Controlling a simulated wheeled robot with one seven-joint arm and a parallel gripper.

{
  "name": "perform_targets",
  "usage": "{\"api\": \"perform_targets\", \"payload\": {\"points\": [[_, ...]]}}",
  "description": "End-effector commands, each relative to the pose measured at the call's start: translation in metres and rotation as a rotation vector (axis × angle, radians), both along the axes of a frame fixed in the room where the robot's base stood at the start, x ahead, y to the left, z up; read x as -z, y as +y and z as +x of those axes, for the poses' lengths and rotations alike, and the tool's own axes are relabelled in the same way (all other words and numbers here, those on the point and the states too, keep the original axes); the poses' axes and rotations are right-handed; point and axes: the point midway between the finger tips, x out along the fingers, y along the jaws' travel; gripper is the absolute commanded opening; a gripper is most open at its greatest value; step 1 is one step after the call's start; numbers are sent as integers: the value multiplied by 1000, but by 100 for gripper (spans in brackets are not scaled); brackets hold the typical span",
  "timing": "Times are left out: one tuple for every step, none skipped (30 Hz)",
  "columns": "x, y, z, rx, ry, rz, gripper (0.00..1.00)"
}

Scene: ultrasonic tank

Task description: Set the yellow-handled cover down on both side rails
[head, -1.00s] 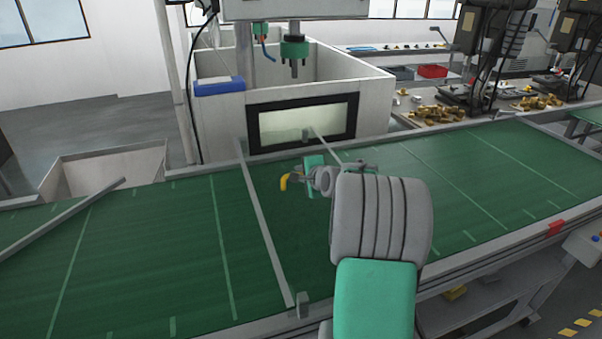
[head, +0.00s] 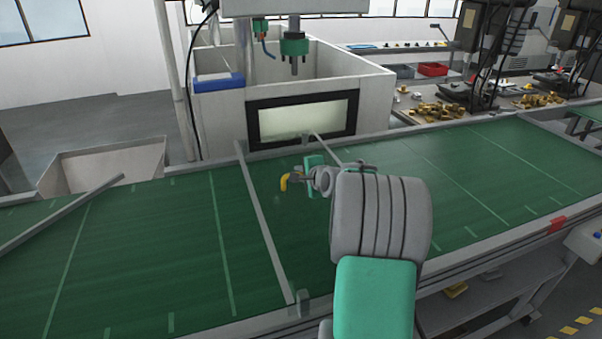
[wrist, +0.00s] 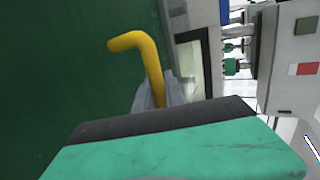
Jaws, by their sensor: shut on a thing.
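My gripper (head: 297,180) is shut on a yellow bent handle (head: 284,183). It is above the green belt, left of my grey wrist. In the wrist view the yellow handle (wrist: 150,65) rises from between the grey finger parts (wrist: 156,95), and its bent end points left. I cannot make out a cover panel in either view. A long grey rail (head: 264,220) crosses the belt left of the handle. A second grey rail (head: 325,147) shows behind my gripper, and my arm hides its near part. I cannot tell whether anything touches the rails.
A pale tank (head: 370,95) with a black-framed window (head: 302,118) stands behind the belt (head: 120,255). A blue box (head: 218,82) sits on its left corner. A grey bar (head: 60,215) slants over the belt at left. Brass parts (head: 440,112) lie on a back table.

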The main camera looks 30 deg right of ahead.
Motion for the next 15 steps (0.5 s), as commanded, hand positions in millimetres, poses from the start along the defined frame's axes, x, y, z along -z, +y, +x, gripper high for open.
{"api": "perform_targets", "payload": {"points": [[-3,-1,1,0,-7,-5,0],[-2,-1,1,0,-7,-5,0],[-2,-1,1,0,-7,-5,0],[-1,-1,1,0,-7,-5,0],[-1,-1,1,0,-7,-5,0],[0,-1,1,0,-7,-5,0],[0,-1,1,0,-7,-5,0],[1,-1,1,0,-7,-5,0],[2,-1,1,0,-7,-5,0],[3,-1,1,0,-6,-4,0],[3,-1,1,0,-6,-4,0],[2,-1,1,0,-6,-4,18],[3,-1,1,0,-5,-4,20],[3,-1,1,0,-4,-3,22],[3,0,1,0,-4,-3,26]]}}
